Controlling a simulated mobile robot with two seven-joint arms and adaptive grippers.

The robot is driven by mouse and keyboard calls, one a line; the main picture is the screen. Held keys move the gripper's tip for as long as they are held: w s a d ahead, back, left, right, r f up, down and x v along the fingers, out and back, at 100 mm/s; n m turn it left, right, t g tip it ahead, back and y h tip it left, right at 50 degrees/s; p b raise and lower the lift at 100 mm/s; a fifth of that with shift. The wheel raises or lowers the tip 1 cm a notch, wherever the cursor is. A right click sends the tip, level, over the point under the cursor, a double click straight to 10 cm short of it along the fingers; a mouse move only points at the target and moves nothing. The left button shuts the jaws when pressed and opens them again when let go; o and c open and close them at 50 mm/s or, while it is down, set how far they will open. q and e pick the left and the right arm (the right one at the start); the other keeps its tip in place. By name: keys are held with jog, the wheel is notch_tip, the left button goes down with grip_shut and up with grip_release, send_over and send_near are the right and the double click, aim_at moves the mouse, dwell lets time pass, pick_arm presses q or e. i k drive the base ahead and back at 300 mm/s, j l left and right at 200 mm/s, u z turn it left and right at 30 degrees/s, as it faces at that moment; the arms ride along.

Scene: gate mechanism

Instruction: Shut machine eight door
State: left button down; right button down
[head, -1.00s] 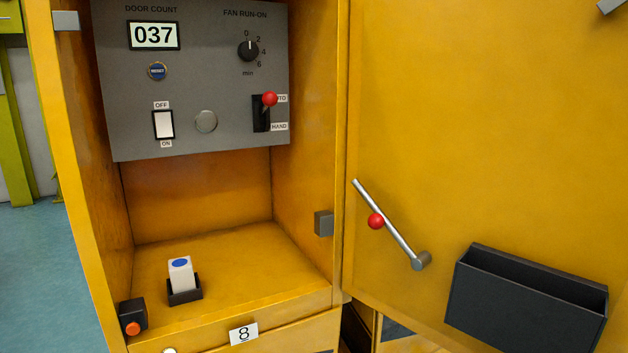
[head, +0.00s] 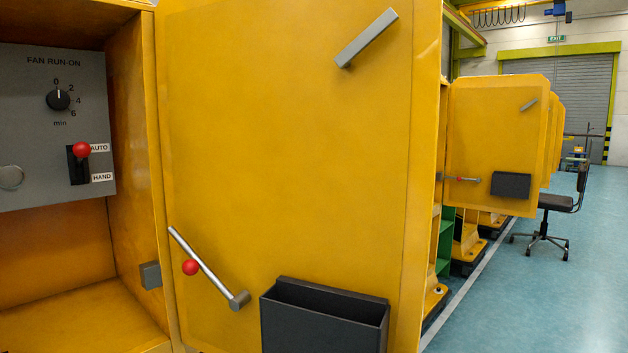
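The yellow door (head: 290,130) of the machine stands wide open, hinged at the right side of the cabinet opening, with its inner face towards me. On it are a slanted metal rod (head: 205,264) with a red ball (head: 190,267), a grey bar handle (head: 367,38) near the top and a dark open-topped pocket (head: 325,318) low down. The open cabinet (head: 50,250) is at the left, its left part out of frame. The number 8 label is out of view now. Neither of my grippers is in view.
A grey panel (head: 40,125) in the cabinet carries a fan knob (head: 58,99) and a red-tipped lever (head: 81,150) at AUTO. Further back are another open yellow door (head: 495,140) and an office chair (head: 558,200). Blue floor (head: 530,310) is clear at the right.

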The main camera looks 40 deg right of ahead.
aim_at(305, 183)
jog(key=k+l+u, duration=0.1)
jog(key=l, duration=0.25)
jog(key=k+l+u, duration=0.15)
jog(key=l, duration=0.2)
jog(key=k+l+u, duration=0.1)
jog(key=l, duration=0.25)
jog(key=k+l+u, duration=0.15)
jog(key=l, duration=0.2)
jog(key=l+u, duration=0.1)
jog(key=l, duration=0.3)
jog(key=k+l+u, duration=0.15)
jog(key=l, duration=0.15)
jog(key=i+l+u, duration=0.2)
jog(key=l, duration=0.35)
jog(key=l+u, duration=0.2)
jog(key=l, duration=0.35)
jog(key=i+l, duration=0.1)
jog(key=l, duration=0.25)
jog(key=i+l+u, duration=0.15)
jog(key=l, duration=0.2)
jog(key=k, duration=0.55)
jog(key=i, duration=0.5)
